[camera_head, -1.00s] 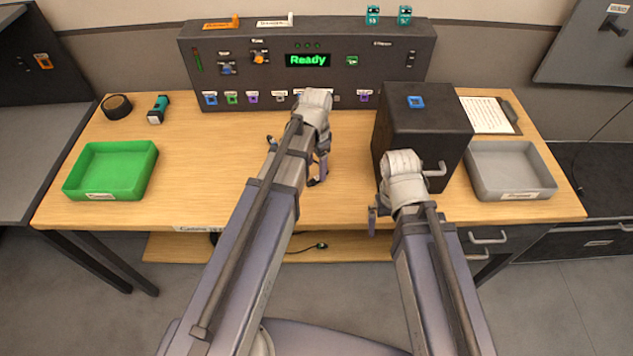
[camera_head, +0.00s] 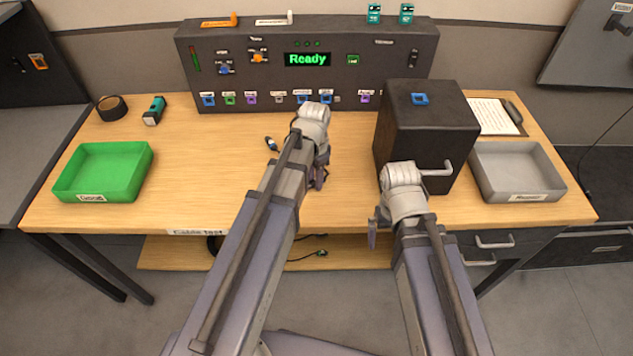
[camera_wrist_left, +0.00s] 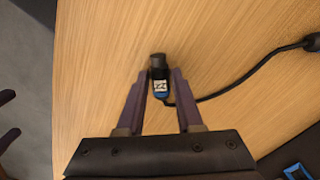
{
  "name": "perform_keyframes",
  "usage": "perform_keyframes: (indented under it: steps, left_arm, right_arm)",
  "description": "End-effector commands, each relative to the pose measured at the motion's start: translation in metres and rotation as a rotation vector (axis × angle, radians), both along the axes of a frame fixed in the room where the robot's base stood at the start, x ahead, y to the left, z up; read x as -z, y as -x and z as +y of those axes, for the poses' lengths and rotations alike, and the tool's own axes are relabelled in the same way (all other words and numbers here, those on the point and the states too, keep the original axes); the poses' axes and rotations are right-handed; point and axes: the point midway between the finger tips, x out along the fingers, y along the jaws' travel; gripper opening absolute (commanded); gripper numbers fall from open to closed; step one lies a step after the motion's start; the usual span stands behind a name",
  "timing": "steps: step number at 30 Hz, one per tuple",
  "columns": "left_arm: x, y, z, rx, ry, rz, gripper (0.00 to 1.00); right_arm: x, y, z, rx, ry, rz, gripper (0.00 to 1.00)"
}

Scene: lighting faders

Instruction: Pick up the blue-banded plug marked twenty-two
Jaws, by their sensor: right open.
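The plug marked 22 (camera_wrist_left: 160,86), with a blue band and a dark end, lies over the wooden table in the left wrist view. My left gripper (camera_wrist_left: 161,74) has one finger on each side of it, very close. I cannot tell whether the fingers press on it. In the head view my left gripper (camera_head: 319,181) is low over the middle of the table, and its arm hides the plug. A black cable (camera_wrist_left: 235,85) curves from beside the plug to a dark cable end (camera_wrist_left: 311,42). My right gripper (camera_head: 374,232) is open and empty at the table's front edge.
A black box (camera_head: 428,135) with a handle stands right of my left gripper. A console (camera_head: 308,80) reading "Ready" stands behind. A green tray (camera_head: 147,172) is at left, a grey tray (camera_head: 480,176) at right.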

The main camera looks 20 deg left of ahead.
Motion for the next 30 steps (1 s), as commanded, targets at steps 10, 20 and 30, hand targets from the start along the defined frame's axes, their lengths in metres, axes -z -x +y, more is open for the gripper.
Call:
perform_keyframes:
  steps: [10,20,30]
  left_arm:
    - [0.0,0.0,0.0,0.0,0.0,0.0,0.0]
    - [0.0,0.0,0.0,0.0,0.0,0.0,0.0]
    - [-0.018,0.0,0.0,0.0,0.0,0.0,0.0]
  right_arm:
    - [0.0,0.0,0.0,0.0,0.0,0.0,1.0]
    - [0.0,0.0,0.0,0.0,0.0,0.0,1.0]
    - [-0.018,0.0,0.0,0.0,0.0,0.0,1.0]
